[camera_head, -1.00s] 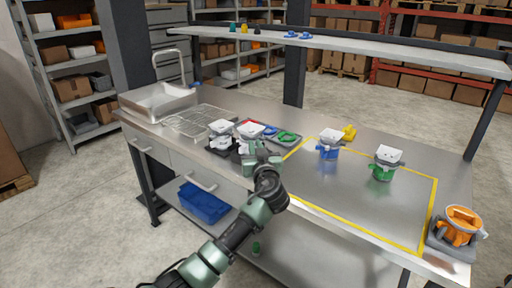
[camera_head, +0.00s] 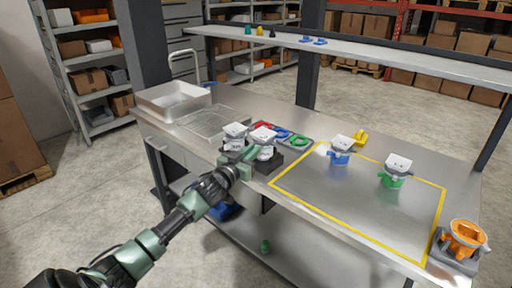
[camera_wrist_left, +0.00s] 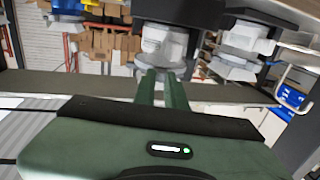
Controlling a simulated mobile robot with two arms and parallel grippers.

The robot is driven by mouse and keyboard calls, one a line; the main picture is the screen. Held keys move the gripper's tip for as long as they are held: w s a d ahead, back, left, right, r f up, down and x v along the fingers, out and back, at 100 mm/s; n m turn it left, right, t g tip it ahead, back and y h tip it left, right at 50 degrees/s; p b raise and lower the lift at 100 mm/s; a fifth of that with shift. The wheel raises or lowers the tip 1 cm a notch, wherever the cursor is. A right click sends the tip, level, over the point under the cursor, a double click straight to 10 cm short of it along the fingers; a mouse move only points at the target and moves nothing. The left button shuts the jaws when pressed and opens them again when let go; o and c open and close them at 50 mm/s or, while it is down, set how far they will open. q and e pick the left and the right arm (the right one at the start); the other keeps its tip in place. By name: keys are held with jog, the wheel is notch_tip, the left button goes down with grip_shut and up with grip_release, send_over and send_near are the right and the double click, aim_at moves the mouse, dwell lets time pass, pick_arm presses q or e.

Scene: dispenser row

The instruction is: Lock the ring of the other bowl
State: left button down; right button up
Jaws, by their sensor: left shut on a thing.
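Two white bowls with grey rings stand side by side on a dark base on the bench: the left bowl (camera_head: 235,133) and the right bowl (camera_head: 263,138). My left gripper (camera_head: 243,156) is low at the front of them, toward the gap. In the left wrist view the fingers (camera_wrist_left: 162,88) are close together at the ring (camera_wrist_left: 160,70) of the nearer white bowl (camera_wrist_left: 165,45), apparently the right one. They are shut on what looks like that ring's handle, largely hidden. The other white bowl stands beside it (camera_wrist_left: 245,45). My right gripper is not in view.
A blue dispenser (camera_head: 341,156) and a green one (camera_head: 393,181) stand near the yellow-outlined area. An orange one (camera_head: 464,238) sits at the right end. A tray (camera_head: 299,142) of coloured parts lies behind the white bowls. A wire rack (camera_head: 212,122) and metal basin (camera_head: 172,95) are left.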

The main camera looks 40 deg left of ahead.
pick_arm(q)
jog(key=shift+a+m+h, duration=0.2)
jog(key=shift+m+h, duration=0.2)
jog(key=shift+h, duration=0.2)
jog(key=c, duration=1.7)
grip_release()
jog(key=shift+s+d+b, duration=0.15)
jog(key=shift+s+b, duration=0.05)
jog(key=shift+s, duration=1.8)
jog(key=shift+s+d+b, duration=0.1)
jog(key=shift+s+b, duration=0.05)
jog(key=shift+s, duration=1.8)
jog(key=shift+f, duration=0.1)
